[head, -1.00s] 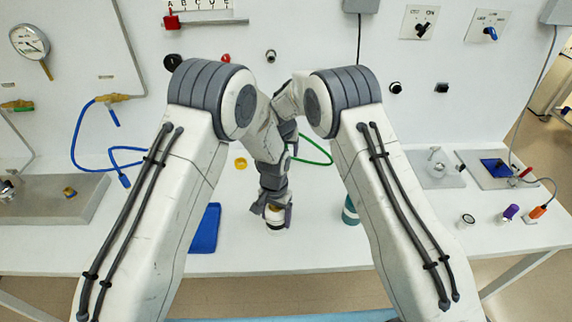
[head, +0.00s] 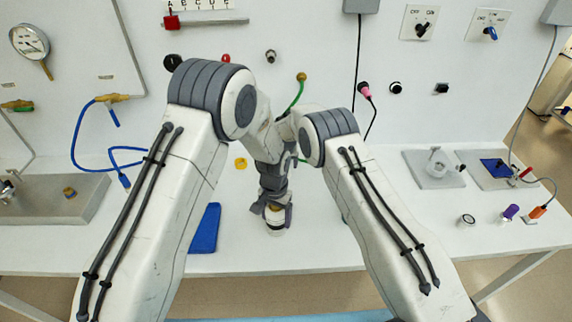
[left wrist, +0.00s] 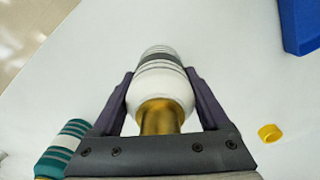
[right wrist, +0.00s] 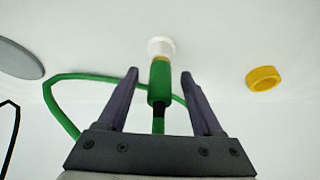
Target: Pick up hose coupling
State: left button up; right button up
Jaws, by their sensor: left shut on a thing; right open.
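A green hose coupling (right wrist: 160,82) on a green hose shows in the right wrist view, with a small white round piece (right wrist: 161,46) at its far end. My right gripper (right wrist: 160,72) is open, with its fingers on either side of the coupling and gaps visible on both sides. In the head view my arms hide the coupling and the right gripper; part of the green hose (head: 297,96) shows below a brass fitting. My left gripper (left wrist: 160,76) is shut on a white grey-banded cylinder with a gold neck (left wrist: 160,115); it also shows in the head view (head: 276,229).
A teal-banded container (left wrist: 62,150) stands beside the left gripper. A blue hose (head: 75,145) hangs at the left.

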grip_shut()
jog(key=shift+r, duration=0.1)
notch_tip(320, 180, up, 10)
pick_arm(q)
jog(key=o, duration=1.5)
notch_tip(320, 180, up, 12)
jog(key=shift+r, duration=0.1)
